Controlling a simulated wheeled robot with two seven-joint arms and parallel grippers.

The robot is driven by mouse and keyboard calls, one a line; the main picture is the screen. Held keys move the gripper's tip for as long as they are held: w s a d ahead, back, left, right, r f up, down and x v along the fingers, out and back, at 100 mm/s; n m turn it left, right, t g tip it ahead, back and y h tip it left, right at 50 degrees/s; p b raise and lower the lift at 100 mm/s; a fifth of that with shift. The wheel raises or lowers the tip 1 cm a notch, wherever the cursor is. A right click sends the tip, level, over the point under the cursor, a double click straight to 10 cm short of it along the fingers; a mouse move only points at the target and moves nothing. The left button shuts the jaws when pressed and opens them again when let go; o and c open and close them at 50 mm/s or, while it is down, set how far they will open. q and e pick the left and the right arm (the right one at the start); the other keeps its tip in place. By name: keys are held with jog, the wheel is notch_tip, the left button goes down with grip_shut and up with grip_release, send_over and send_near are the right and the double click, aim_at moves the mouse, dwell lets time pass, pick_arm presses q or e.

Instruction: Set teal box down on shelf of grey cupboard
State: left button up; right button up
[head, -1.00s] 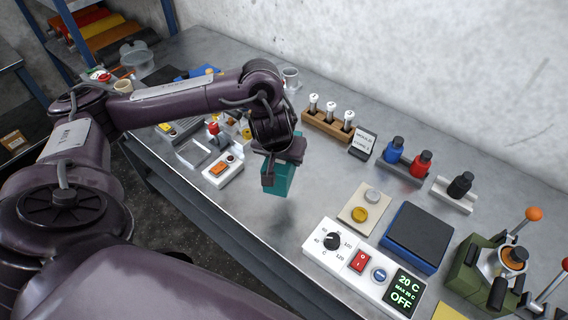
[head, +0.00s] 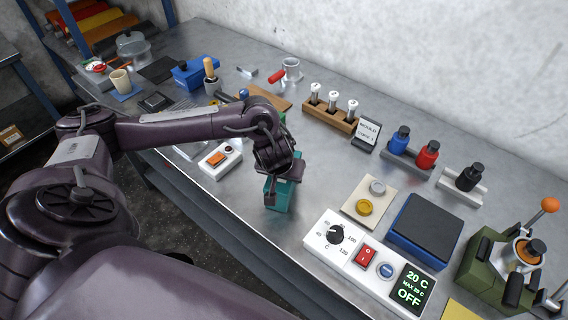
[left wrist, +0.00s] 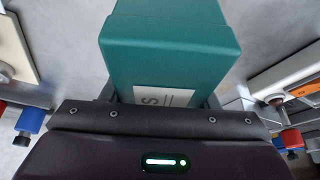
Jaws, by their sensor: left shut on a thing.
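My left gripper (head: 283,188) is shut on the teal box (head: 281,198), above the metal workbench near its front edge. In the left wrist view the teal box (left wrist: 170,50) fills the space between the fingers, with a white label partly hidden by the gripper. I cannot tell from these views whether the box touches the bench. The grey cupboard and its shelf are not recognisable in view. My right gripper is not in view.
A white control panel (head: 367,262) reading OFF stands right of the box. A white switch box (head: 220,160) is to its left. Behind are a wooden rack (head: 331,117) and a sign (head: 366,133). Bare bench (head: 318,175) lies right of the gripper.

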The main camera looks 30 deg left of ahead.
pick_arm(q)
jog(key=o, duration=0.7)
jog(key=shift+f, duration=0.15)
jog(key=o, duration=0.5)
